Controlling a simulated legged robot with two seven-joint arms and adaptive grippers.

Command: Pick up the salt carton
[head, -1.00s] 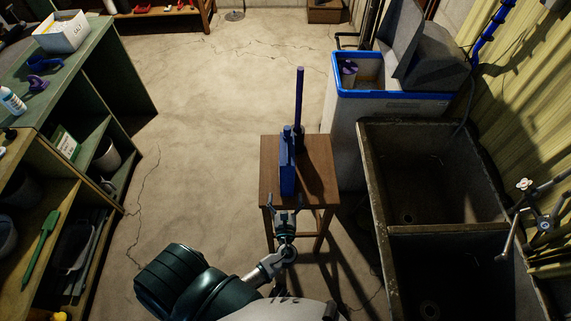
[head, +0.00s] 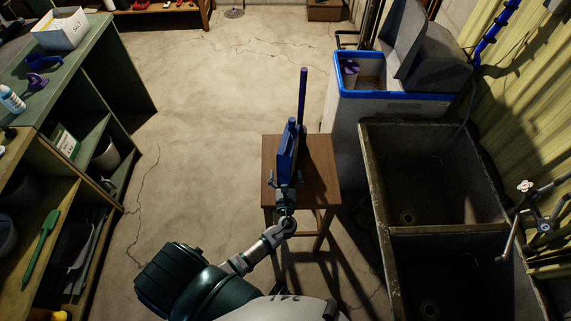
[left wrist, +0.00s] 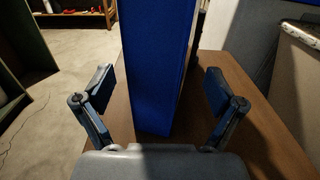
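My right gripper is not in view.
The water softener (head: 385,105), blue-rimmed and open, is right of the stool. A stone double sink (head: 375,185) is nearer on the right. Green shelving (head: 125,70) stands left, with clear floor (head: 200,120) between.

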